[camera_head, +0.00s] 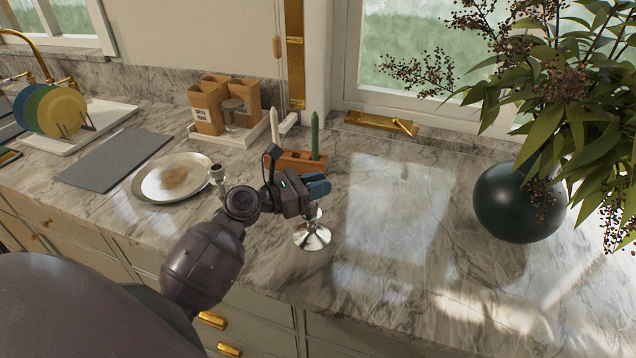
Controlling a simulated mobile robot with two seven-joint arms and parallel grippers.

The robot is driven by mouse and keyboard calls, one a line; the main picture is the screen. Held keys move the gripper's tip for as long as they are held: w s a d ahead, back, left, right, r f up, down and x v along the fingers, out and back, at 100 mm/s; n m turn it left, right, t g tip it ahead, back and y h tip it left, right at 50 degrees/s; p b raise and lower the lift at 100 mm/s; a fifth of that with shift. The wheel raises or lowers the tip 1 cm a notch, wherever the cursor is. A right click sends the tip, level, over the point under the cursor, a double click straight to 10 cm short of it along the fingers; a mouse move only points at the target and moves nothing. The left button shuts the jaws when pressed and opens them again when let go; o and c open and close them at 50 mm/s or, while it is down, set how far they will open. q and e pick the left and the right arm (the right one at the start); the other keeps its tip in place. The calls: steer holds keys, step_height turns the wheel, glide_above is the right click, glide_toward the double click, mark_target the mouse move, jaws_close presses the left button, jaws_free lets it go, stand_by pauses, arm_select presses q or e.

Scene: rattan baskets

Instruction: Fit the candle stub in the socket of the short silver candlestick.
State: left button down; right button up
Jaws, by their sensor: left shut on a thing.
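My left gripper (317,187) is shut, with its blue fingertips just above the short silver candlestick (312,236). The candlestick stands upright on its round foot on the marble counter, and its upper part is partly covered by my gripper. What the jaws hold is hidden by the fingers; I take it to be the candle stub, since no stub shows elsewhere. I cannot tell whether it touches the socket. My right gripper is not in view.
A wooden block (290,163) with a white candle (273,130) and a green candle (314,135) stands close behind my gripper. Another silver candlestick (218,174) stands to the left, near a round plate (150,183). A dark vase (518,203) stands at right. The counter between is clear.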

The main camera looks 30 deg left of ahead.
arm_select(q)
steer(key=shift+f+b, duration=0.4)
steer(key=shift+f, duration=0.45)
steer(key=c, duration=0.9)
jaws_free()
steer(key=shift+c, duration=0.2)
steer(key=b+v, duration=0.1)
steer(key=v, duration=0.9)
steer(key=shift+s+a, duration=0.2)
steer(key=shift+s, duration=0.15)
